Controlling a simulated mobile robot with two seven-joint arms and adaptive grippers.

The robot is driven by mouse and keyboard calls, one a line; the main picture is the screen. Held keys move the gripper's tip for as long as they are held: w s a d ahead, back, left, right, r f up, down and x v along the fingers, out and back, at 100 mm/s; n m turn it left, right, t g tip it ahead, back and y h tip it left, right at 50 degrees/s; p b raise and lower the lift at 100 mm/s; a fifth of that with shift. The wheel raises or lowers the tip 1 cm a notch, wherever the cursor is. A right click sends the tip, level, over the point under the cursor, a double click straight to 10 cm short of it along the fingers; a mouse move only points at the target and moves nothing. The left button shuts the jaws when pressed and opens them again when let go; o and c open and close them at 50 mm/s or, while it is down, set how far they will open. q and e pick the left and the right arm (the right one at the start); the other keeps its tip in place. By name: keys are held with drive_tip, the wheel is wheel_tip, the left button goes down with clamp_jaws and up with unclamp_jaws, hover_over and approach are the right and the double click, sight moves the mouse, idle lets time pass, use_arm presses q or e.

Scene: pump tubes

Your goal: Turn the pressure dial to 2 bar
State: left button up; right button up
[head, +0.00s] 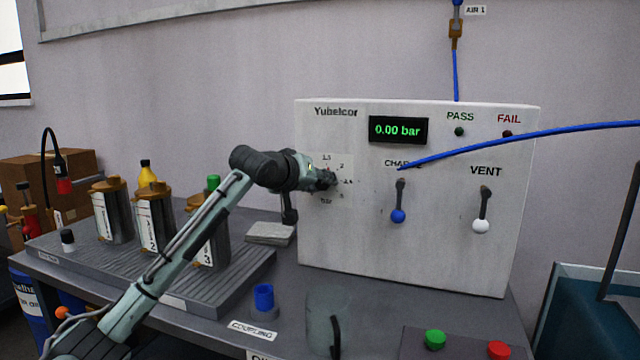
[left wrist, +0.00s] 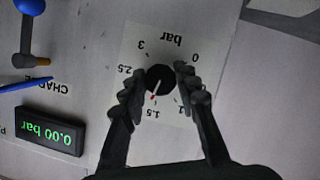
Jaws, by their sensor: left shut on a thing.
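The pressure dial (left wrist: 159,80) is a round black knob with a white pointer line on a white scale plate (left wrist: 172,45) marked in bar. In the left wrist view, the pointer and a red mark point near the 1.5 label, slightly toward the 2.5 side. The 2 label is hidden there behind a finger. My left gripper (left wrist: 160,82) is shut on the knob, one finger on each side; in the head view it reaches the panel (head: 325,180) and covers the knob. The display (head: 398,130) reads 0.00 bar. My right gripper is out of view.
The white panel box has a blue-tipped charge lever (head: 398,213) and a white-tipped vent lever (head: 481,225). A blue hose (head: 540,134) crosses in front at the right. A grooved tray (head: 100,262) with several canisters lies under my left arm.

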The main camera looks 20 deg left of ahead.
use_arm(q)
drive_tip(key=m+y, duration=0.3)
drive_tip(key=m, duration=0.1)
drive_tip(key=shift+d, duration=0.1)
idle(0.3)
drive_tip(key=shift+f, duration=0.1)
idle(0.4)
drive_tip(key=o, duration=1.2)
drive_tip(key=shift+c, duration=0.2)
drive_tip(key=v, duration=1.2)
